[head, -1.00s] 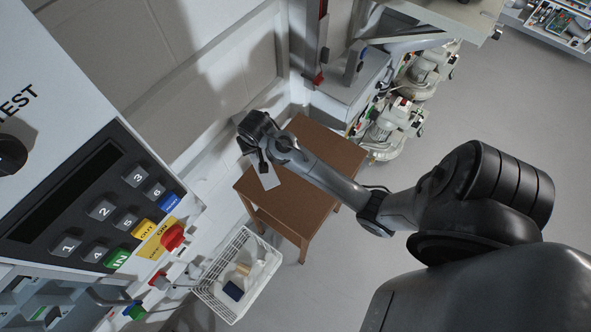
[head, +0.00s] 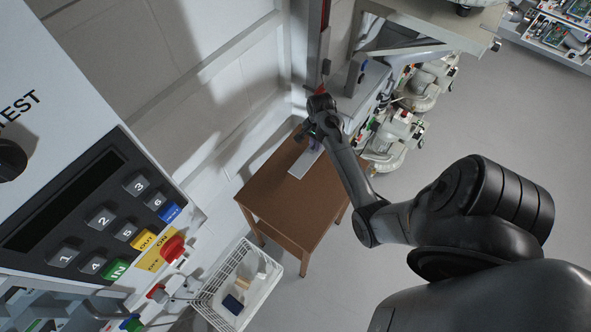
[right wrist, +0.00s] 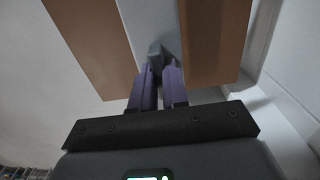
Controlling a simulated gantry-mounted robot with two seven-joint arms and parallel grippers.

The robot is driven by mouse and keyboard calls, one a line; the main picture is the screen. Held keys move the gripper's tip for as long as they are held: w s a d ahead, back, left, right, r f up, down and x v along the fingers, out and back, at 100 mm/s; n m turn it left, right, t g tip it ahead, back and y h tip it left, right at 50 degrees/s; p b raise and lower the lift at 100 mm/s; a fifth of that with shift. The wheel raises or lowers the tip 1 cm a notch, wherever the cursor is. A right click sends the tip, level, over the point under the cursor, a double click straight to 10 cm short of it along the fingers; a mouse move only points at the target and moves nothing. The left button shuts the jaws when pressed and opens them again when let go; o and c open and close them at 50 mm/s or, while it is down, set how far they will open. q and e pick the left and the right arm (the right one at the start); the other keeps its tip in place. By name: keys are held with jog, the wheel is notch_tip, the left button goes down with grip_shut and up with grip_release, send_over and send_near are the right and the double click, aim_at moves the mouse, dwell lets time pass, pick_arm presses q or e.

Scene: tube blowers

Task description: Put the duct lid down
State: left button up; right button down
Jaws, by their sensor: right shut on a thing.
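The duct lid is a flat, pale grey plate (head: 302,166) over the far part of the brown wooden table (head: 285,205). My right gripper (head: 313,143) is above it. In the right wrist view, the purple fingers (right wrist: 158,76) are shut on a small dark grip on the lid (right wrist: 150,20), with brown table top on both sides of the plate. I cannot tell whether the lid touches the table or hangs just above it. My left gripper is not in view.
A white wire basket (head: 214,294) with small items stands in front of the table. A control panel with numbered buttons (head: 100,215) fills the left. Several blower machines (head: 395,138) stand to the right of the table. The near table top is bare.

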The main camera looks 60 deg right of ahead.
jog(key=w+a+f, duration=0.5)
jog(key=w+a, duration=0.2)
jog(key=shift+f+p, duration=0.3)
jog(key=shift+f, duration=2.1)
jog(key=c, duration=1.1)
grip_release()
jog(key=shift+f, duration=0.1)
jog(key=shift+c, duration=0.2)
